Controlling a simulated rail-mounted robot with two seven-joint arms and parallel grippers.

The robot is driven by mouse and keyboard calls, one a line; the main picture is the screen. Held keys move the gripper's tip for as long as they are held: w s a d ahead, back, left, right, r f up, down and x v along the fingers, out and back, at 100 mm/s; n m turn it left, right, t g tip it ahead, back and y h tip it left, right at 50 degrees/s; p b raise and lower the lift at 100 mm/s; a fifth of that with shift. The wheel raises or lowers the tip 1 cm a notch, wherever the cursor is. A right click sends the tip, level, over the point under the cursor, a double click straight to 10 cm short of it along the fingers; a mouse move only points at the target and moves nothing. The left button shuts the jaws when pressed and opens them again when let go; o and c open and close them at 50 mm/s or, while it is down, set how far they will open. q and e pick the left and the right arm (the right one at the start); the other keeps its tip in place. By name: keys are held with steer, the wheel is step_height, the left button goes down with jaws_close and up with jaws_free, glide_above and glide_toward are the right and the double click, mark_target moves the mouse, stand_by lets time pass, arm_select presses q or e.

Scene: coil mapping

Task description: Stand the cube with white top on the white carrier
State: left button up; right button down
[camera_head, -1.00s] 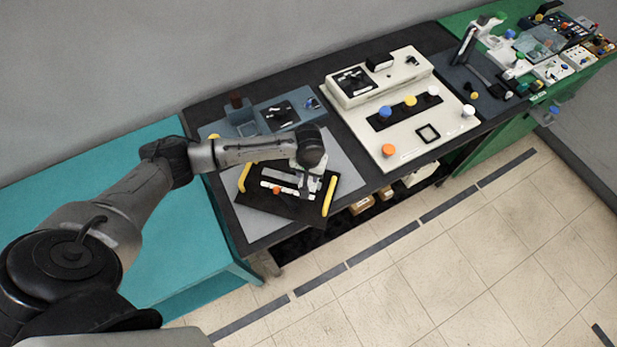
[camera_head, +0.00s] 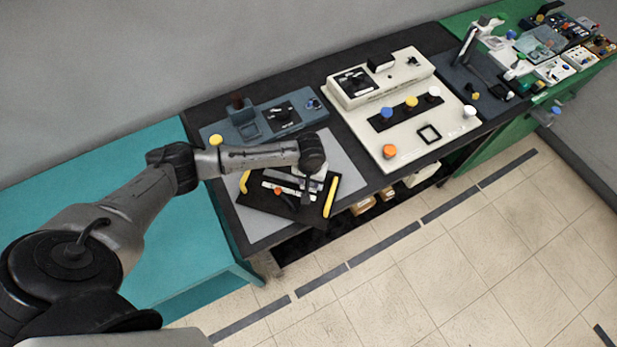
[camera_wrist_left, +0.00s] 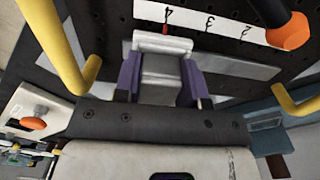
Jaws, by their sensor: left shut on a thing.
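My left gripper (camera_head: 306,196) is over the black board (camera_head: 262,200) on the bench. In the left wrist view its purple fingers (camera_wrist_left: 161,78) are shut on a grey block-like piece, which I take as the cube (camera_wrist_left: 162,92). The cube's top cannot be made out clearly. A white piece (camera_wrist_left: 162,42), which may be the white carrier, shows just beyond the cube, by the metal rail (camera_wrist_left: 235,72). I cannot tell whether the cube touches it. The gripper hides this spot in the head view. My right gripper is not in view.
Yellow handles (camera_head: 330,197) rise at both sides of the board. An orange-tipped black lever (camera_wrist_left: 288,32) stands close by, near a numbered white strip (camera_wrist_left: 215,22). A blue-grey device (camera_head: 260,120) is behind the board; a cream console (camera_head: 405,140) stands to the right.

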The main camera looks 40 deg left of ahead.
arm_select(q)
steer(key=o, duration=0.8)
steer(key=shift+s+a+f, duration=0.15)
steer(key=shift+f, duration=0.3)
steer(key=shift+s+a+f, duration=0.1)
steer(key=shift+s+f, duration=0.05)
steer(key=shift+f, duration=0.3)
steer(key=shift+o, duration=0.7)
steer(key=shift+w+d+r, duration=0.1)
steer(key=shift+d+r, duration=0.05)
steer(key=shift+d, duration=0.05)
step_height(320, 180, up, 14)
steer(key=p, duration=0.1)
steer(key=s+d+f+m+t+h, duration=0.1)
steer(key=s+d+f+m, duration=0.2)
steer(key=s+d, duration=0.3)
steer(key=s+d+f+m+t+h, duration=0.1)
steer(key=s+d+f+m, duration=0.2)
steer(key=s+d, duration=0.35)
steer(key=s+a+r+m+t+y, duration=0.1)
steer(key=s+a, duration=0.3)
steer(key=s, duration=0.9)
steer(key=shift+a+r+t+y, duration=0.15)
steer(key=shift+r+t+y, duration=0.15)
steer(key=shift+y, duration=0.1)
